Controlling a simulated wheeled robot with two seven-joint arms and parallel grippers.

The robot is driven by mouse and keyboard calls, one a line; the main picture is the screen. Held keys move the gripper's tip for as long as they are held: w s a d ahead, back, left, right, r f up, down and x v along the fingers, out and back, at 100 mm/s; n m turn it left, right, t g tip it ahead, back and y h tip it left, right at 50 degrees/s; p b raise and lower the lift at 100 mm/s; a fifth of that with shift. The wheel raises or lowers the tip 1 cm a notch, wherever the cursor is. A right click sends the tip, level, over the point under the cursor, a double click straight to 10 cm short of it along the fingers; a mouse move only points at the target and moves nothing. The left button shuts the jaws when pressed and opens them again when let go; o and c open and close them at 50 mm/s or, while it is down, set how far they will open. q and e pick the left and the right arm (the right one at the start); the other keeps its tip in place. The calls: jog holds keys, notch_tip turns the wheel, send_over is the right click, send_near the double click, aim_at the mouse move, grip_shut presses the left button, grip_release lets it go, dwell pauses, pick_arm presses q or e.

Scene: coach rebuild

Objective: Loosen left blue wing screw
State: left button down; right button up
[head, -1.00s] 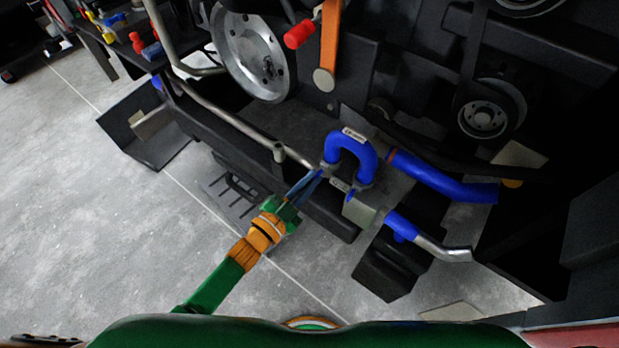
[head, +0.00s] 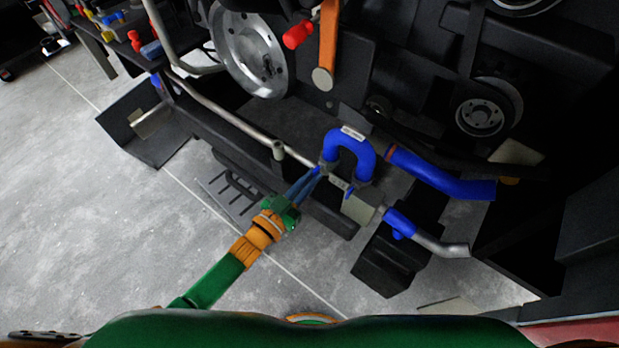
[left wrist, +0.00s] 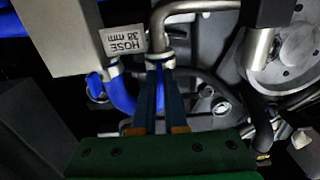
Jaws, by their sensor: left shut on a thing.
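The blue U-shaped hose (head: 349,143) stands on the engine with a clamp at each end. My left gripper (head: 318,171) reaches up from the lower left to the hose's left end. Its two long blue-grey fingers are shut on the left blue wing screw, which is mostly hidden by the fingertips in the head view. In the left wrist view my left gripper (left wrist: 160,68) has a small blue piece between its fingertips, just below a metal pipe end. Another blue wing screw (left wrist: 95,86) shows apart from the fingers, left of them. My right gripper is not in view.
A pale box (head: 359,208) sits close right of the fingers. A metal pipe (head: 230,118) runs to the hose's left end. A blue hose (head: 440,177) and a blue-and-metal pipe (head: 425,235) lie to the right. The grey floor (head: 100,230) is clear at lower left.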

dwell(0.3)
pick_arm(q)
jog(key=c, duration=1)
grip_release()
jog(key=shift+o, duration=0.2)
jog(key=v, duration=0.7)
jog(key=shift+p, duration=0.4)
